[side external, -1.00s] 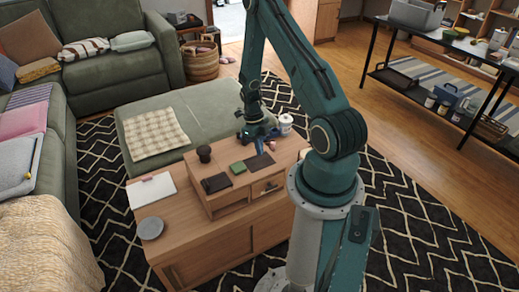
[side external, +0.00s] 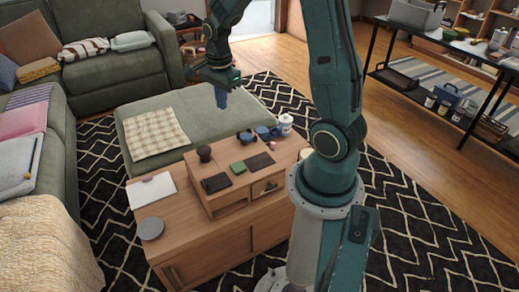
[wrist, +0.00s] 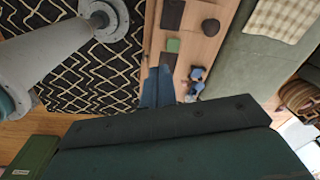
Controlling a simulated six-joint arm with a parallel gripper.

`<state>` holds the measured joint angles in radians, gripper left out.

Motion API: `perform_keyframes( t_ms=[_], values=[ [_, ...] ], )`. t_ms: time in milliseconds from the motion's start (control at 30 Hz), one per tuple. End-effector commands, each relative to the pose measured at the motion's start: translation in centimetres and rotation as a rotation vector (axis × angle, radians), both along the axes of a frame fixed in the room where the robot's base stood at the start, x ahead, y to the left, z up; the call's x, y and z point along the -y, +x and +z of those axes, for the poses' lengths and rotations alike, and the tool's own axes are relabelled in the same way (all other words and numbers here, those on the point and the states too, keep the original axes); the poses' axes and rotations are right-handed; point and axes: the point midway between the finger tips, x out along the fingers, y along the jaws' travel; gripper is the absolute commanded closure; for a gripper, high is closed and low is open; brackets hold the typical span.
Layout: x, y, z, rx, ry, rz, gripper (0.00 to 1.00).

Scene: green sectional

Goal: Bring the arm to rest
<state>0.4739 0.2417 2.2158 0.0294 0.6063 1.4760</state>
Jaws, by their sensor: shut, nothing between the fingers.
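My gripper (side external: 221,97) is shut and empty. Its blue fingers point down, held in the air above the green ottoman (side external: 205,108) and well clear of the wooden cabinet (side external: 210,225). In the wrist view my gripper's blue fingers (wrist: 157,88) show together in front of the cabinet top. My arm reaches up and back from its base beside the cabinet; its upper part leaves the top of the side view.
On the cabinet are a dark cup (side external: 204,153), a green block (side external: 238,167), a dark wallet-like item (side external: 216,183), a grey disc (side external: 151,228), blue items (side external: 263,133) and a white jar (side external: 286,123). A black rack (side external: 440,85) stands at right. The air around my gripper is clear.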

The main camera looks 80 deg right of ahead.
Motion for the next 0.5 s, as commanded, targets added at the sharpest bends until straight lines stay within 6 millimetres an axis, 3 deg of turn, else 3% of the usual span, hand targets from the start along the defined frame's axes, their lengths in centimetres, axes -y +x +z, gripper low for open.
perform_keyframes(
  t_ms=[100, 500],
  values=[
    [-1.9, -0.2, 2.6, 0.032, -0.026, 0.173, 1.0],
    [-7.9, -2.7, 9.2, 0.111, -0.133, 0.753, 1.0]
  ],
)
